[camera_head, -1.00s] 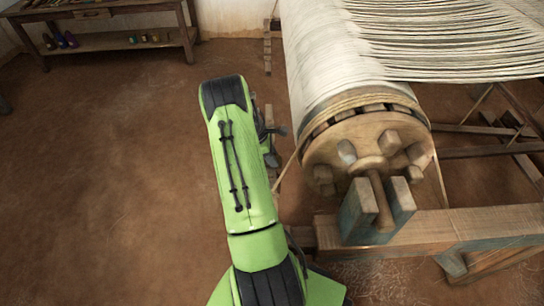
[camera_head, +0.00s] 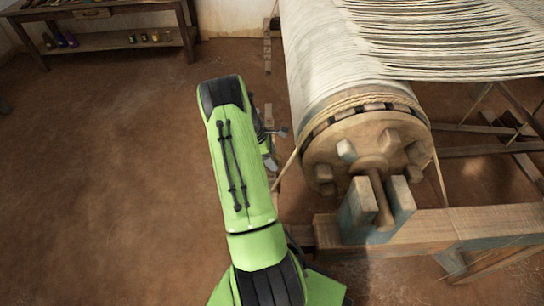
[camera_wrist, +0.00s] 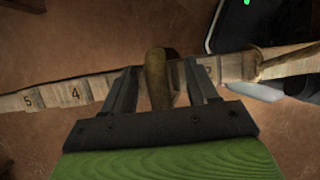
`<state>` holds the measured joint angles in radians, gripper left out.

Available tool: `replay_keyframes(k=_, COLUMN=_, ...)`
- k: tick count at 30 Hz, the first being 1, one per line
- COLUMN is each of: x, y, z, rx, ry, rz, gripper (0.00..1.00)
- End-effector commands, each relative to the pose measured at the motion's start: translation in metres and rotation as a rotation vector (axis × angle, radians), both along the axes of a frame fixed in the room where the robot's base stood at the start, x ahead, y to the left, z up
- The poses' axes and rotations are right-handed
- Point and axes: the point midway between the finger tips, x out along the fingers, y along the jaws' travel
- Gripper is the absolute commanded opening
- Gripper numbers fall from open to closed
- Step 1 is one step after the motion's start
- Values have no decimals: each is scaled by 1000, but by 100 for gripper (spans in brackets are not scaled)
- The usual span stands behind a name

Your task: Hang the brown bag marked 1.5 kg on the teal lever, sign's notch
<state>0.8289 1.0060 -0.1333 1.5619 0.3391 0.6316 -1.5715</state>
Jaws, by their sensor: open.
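In the wrist view my gripper (camera_wrist: 162,67) is open, with its two dark fingers apart. A brown, rounded, upright-looking object (camera_wrist: 156,82) lies between the fingers; it may be the bag, but no weight mark shows. A pale wooden bar (camera_wrist: 90,88) with notches and numerals, 5 and 4 readable at the left, crosses behind the fingers. I cannot tell whether the brown object hangs on it. No teal lever or sign can be made out.
The large wooden warp beam (camera_head: 362,150) with pale threads stands right of my arm, on a timber frame (camera_head: 470,228). A narrow notched wooden bar (camera_head: 268,48) shows beside it. A low shelf table (camera_head: 110,35) stands at back left. The brown floor at left is clear.

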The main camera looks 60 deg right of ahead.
Motion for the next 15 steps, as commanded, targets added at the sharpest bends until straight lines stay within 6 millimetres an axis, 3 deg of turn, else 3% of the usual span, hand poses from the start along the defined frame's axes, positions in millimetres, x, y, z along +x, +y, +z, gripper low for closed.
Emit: replay_keyframes(k=15, x=45, y=21, z=124, rx=-9, ry=-3, rz=2, gripper=58)
